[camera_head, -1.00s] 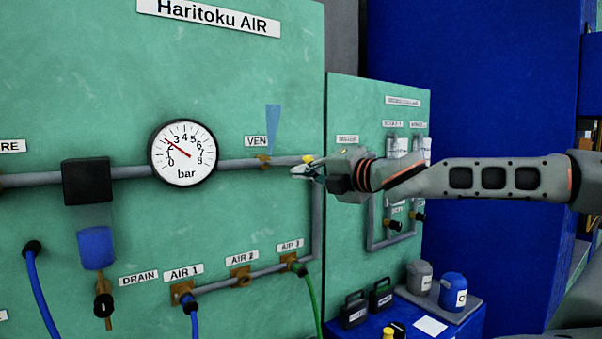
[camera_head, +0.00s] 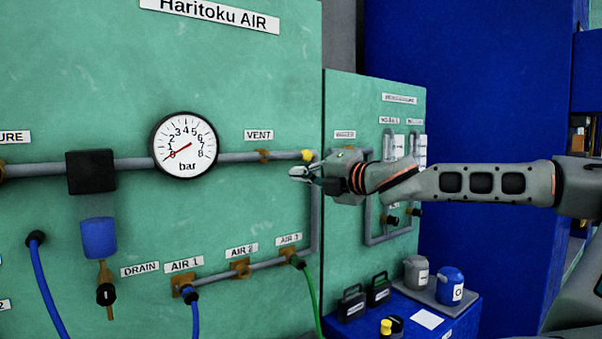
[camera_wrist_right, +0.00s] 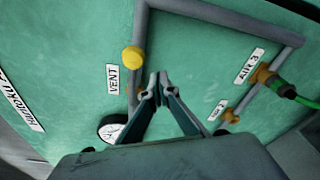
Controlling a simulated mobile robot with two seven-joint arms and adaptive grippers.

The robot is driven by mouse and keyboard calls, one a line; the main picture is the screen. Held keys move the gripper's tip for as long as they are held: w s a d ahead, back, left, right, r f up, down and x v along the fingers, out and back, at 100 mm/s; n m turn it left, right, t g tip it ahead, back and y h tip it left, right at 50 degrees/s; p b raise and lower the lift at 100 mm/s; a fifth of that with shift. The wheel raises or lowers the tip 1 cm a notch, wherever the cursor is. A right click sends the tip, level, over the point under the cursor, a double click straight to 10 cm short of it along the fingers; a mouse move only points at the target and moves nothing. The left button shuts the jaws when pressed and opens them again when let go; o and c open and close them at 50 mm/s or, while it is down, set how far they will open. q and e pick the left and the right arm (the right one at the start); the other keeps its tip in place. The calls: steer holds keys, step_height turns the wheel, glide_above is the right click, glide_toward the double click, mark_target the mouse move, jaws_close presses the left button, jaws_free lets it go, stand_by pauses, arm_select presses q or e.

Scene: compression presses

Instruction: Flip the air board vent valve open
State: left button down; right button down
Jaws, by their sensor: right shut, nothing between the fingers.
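The vent valve (camera_head: 263,156) is a small brass fitting on the grey pipe under the VENT label (camera_head: 259,135). A yellow knob (camera_head: 307,155) sits to its right, in line with the pipe; it also shows in the right wrist view (camera_wrist_right: 132,59), left of the fingertips. The lever between knob and valve is hard to make out. My right gripper (camera_head: 298,173) is shut and empty, just below the yellow knob, and appears apart from it. The gauge (camera_head: 183,148) needle points near 0. My left gripper is not in view.
Below run the AIR outlets (camera_head: 240,268) with blue and green hoses. A black block and blue bowl (camera_head: 98,238) hang at the left. A second green panel (camera_head: 345,235) stands to the right, above a blue table (camera_head: 440,330) with canisters.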

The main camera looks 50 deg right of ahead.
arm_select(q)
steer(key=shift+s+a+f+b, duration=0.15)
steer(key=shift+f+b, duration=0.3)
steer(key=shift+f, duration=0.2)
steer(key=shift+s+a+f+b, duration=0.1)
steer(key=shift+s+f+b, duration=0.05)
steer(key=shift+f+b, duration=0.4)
arm_select(e)
steer(key=s+a, duration=0.2)
steer(key=s, duration=0.7)
steer(key=shift+s+a+f, duration=0.15)
steer(key=shift+s+a, duration=0.05)
steer(key=shift+a, duration=0.1)
